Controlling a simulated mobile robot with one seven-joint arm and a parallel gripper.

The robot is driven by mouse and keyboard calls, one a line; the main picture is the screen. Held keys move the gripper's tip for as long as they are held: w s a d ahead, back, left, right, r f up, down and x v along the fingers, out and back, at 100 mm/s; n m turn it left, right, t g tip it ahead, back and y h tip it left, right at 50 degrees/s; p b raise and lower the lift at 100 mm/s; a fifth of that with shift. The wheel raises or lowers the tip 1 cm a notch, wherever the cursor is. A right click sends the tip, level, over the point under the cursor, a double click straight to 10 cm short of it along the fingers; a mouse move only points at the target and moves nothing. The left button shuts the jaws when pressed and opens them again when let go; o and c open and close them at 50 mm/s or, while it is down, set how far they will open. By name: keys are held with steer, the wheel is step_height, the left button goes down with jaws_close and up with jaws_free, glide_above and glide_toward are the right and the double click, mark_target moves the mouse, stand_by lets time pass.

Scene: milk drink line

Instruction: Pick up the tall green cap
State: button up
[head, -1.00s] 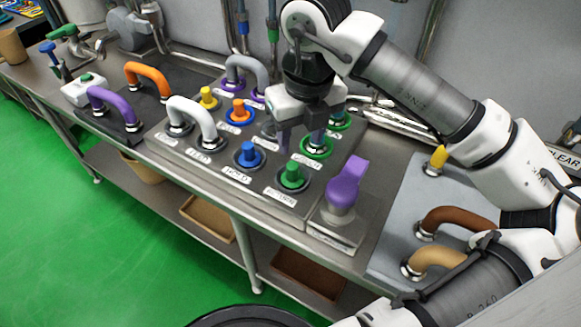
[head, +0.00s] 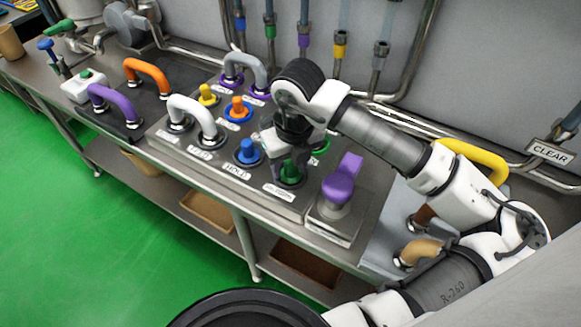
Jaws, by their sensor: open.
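A green cap (head: 290,172) stands upright in a dark round collar at the front right of the button panel (head: 230,172). My gripper (head: 288,160) is in the head view, pointing down right at this cap, and it is open. The fingers overlap the cap's upper part in the picture, so I cannot tell whether they touch it. A second green-ringed fitting (head: 321,149) shows just behind and to the right of my gripper, partly hidden by it.
A blue knob (head: 247,152) stands left of the green cap, and a purple lever (head: 342,180) stands close on its right. A white handle (head: 196,117), orange knob (head: 238,108) and yellow knob (head: 207,95) are farther left. Pipes run along the wall behind.

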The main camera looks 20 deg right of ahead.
jaws_close()
steer(key=shift+r, duration=0.1)
